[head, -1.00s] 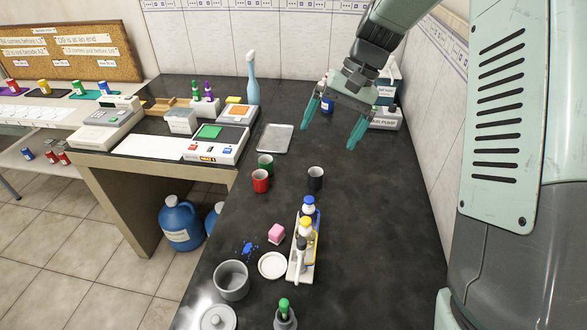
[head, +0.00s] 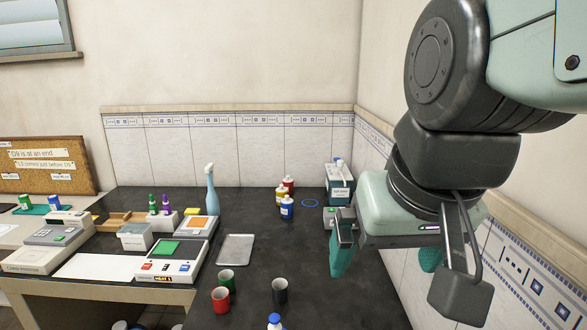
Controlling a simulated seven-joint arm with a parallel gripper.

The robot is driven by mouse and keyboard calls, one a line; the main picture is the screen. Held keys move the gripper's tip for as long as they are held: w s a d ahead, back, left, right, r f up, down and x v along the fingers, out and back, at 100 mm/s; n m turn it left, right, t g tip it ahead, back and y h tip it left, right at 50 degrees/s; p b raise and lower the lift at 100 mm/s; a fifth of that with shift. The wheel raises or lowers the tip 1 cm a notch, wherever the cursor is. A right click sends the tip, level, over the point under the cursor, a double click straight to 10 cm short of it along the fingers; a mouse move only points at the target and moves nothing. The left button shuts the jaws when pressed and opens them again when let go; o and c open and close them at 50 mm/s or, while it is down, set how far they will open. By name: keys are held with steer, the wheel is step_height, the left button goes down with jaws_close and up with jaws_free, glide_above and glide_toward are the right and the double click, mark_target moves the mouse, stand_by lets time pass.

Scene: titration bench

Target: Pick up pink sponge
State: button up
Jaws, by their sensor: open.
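The pink sponge is not in view now; the lower part of the bench is cut off by the bottom edge. My gripper (head: 385,264) hangs at the right over the far part of the dark bench, teal fingers pointing down and spread apart. It is open, and I see nothing between the fingers.
A grey tray (head: 235,250), spray bottle (head: 212,192), several small bottles (head: 287,207) and a labelled box (head: 340,184) stand farther back.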

steer(key=s, duration=0.2)
steer(key=s+d, duration=0.1)
steer(key=shift+f+t, duration=0.3)
steer(key=shift+t, duration=0.1)
steer(key=c, duration=0.5)
steer(key=shift+c, duration=0.2)
